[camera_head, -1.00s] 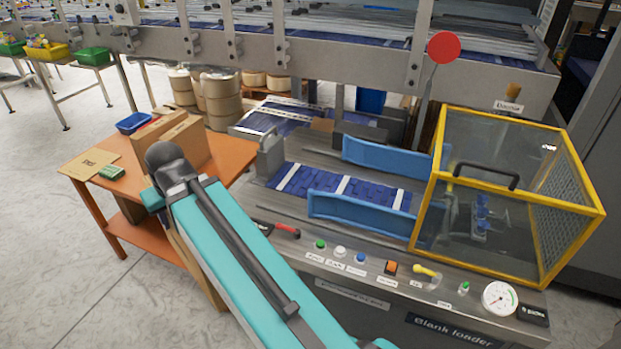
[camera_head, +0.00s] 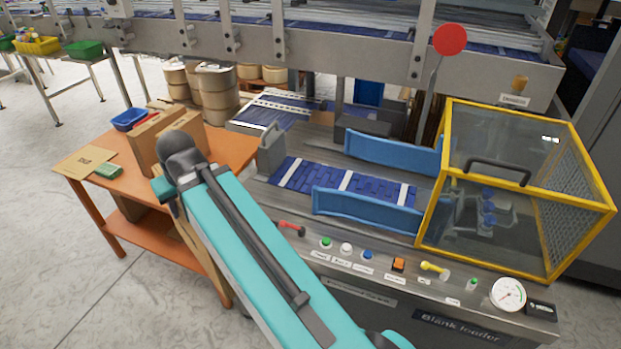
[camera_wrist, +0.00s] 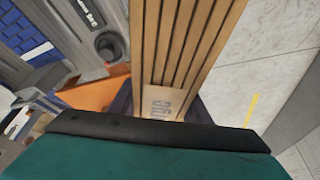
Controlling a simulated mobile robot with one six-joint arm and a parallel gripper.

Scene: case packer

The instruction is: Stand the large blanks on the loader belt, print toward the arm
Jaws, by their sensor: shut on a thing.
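Tan cardboard blanks (camera_wrist: 190,45) fill the upper middle of the wrist view, seen as parallel strips with dark gaps and partly cut-off dark print near the bottom. My gripper (camera_wrist: 165,125) is shut on them; its fingertips are mostly hidden. In the head view my teal arm covers most of the load. More cardboard (camera_head: 150,142) stands upright on the orange table (camera_head: 232,150), just beyond my arm. The loader belt (camera_head: 345,183), blue with white cross bars, lies right of my arm and has no blank standing on the part in view.
Blue guide rails (camera_head: 365,208) flank the belt. A yellow-framed clear guard (camera_head: 520,190) stands at its right end. Buttons, a yellow-handled lever (camera_head: 434,268) and a gauge (camera_head: 508,294) line the front panel. A blue tray (camera_head: 130,119) and a flat printed sheet (camera_head: 88,161) are on the table.

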